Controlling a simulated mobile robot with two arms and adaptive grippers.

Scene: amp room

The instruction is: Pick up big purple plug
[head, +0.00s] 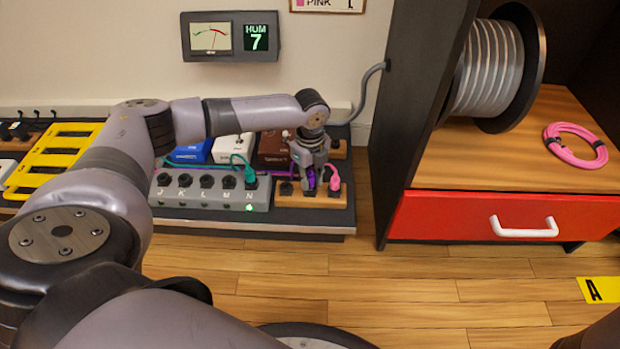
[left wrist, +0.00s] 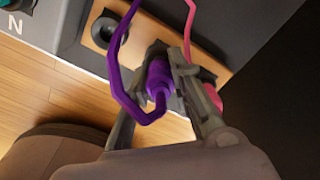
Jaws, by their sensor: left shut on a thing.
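The big purple plug (left wrist: 158,82) sits between the fingers of my left gripper (left wrist: 172,90) in the left wrist view, with its purple cable looping to the left. In the head view the left gripper (head: 320,180) is over the wooden socket strip (head: 290,202) and shut on the purple plug (head: 309,178). The plug is at a dark socket on the strip. I cannot tell whether it is still seated. A pink plug (head: 334,178) stands just to the right on the same strip. My right gripper is not seen.
A grey strip (head: 190,199) with lettered sockets and a teal plug (head: 250,180) lies to the left. Blue, white and brown pedals (head: 272,149) stand behind. A dark cabinet with a red drawer (head: 450,215) is at the right.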

